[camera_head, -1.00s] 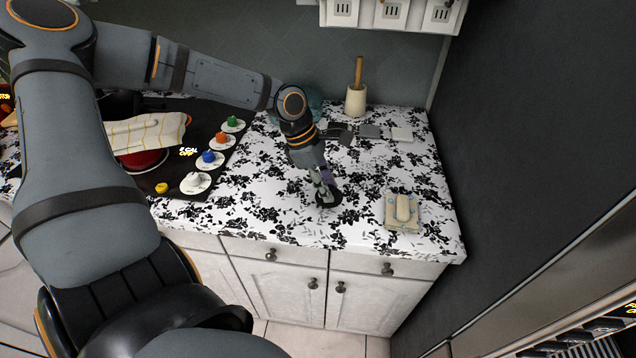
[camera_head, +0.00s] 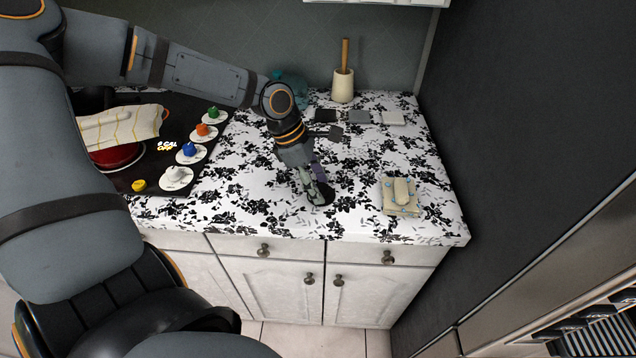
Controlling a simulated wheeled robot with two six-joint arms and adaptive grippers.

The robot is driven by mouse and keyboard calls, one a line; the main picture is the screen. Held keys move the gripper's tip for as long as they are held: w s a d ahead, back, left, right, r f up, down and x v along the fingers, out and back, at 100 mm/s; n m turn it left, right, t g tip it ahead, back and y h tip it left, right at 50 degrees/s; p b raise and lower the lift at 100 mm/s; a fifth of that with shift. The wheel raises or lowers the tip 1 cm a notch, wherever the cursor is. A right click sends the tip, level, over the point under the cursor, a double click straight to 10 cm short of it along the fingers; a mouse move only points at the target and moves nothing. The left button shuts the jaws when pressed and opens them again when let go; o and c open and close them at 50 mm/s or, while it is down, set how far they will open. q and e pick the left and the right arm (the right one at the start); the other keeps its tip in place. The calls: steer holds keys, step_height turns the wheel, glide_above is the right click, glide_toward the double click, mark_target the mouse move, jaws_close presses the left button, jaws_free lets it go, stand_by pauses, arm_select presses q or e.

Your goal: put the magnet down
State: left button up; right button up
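My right gripper is not in view.
The patterned counter (camera_head: 250,205) is clear around the gripper. Small flat squares (camera_head: 358,116) and a white holder with a wooden handle (camera_head: 343,86) stand behind.

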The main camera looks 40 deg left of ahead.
arm_select(q)
steer(key=shift+r, duration=0.35)
steer(key=p+v, duration=0.1)
steer(key=v, duration=1)
steer(key=shift+r, duration=0.3)
steer(key=shift+s+a, duration=0.1)
steer(key=shift+a, duration=0.05)
